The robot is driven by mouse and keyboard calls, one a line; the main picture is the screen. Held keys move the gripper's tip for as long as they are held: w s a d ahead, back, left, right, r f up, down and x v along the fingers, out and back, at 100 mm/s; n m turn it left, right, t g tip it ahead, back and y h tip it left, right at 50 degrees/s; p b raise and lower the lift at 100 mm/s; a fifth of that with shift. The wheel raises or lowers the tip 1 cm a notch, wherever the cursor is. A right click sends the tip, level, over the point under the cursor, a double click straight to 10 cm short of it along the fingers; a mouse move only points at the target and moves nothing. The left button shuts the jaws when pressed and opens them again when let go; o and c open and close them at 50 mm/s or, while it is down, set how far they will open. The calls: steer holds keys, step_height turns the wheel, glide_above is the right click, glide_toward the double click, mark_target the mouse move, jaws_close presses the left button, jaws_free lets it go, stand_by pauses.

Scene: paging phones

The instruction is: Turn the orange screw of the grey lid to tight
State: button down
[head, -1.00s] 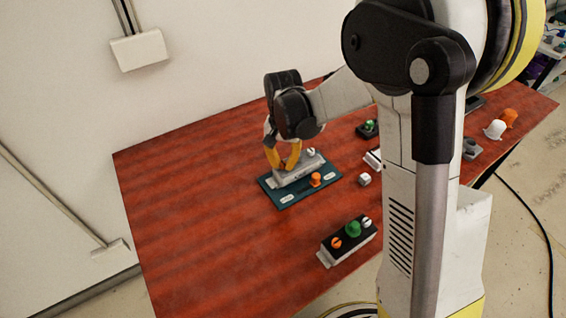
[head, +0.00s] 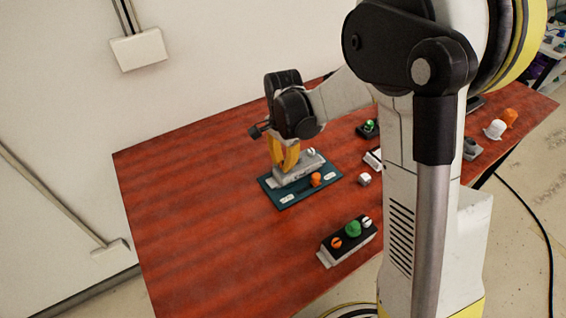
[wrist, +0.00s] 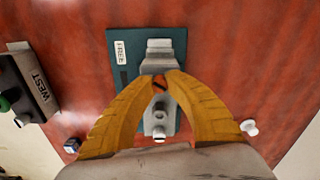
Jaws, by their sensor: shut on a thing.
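The grey lid (head: 312,162) lies on a dark teal plate (head: 292,199) on the red table. In the wrist view the lid (wrist: 159,63) runs up the middle, with the plate (wrist: 123,78) beside it. The slotted orange screw (wrist: 160,84) shows between my fingertips; in the head view the fingers hide it. My gripper (head: 286,168) points down over the lid, its yellow fingers shut on the screw. The gripper also shows in the wrist view (wrist: 160,80). How tight the screw is cannot be told.
A black-topped box (head: 349,243) with orange, green and white knobs stands nearer. The table's left part is clear.

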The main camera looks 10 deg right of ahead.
mark_target(283, 163)
steer(key=m, duration=0.5)
steer(key=shift+m, duration=0.3)
steer(key=m, duration=0.4)
steer(key=shift+m, duration=0.7)
steer(key=c, duration=1.3)
jaws_free()
step_height(283, 163, up, 12)
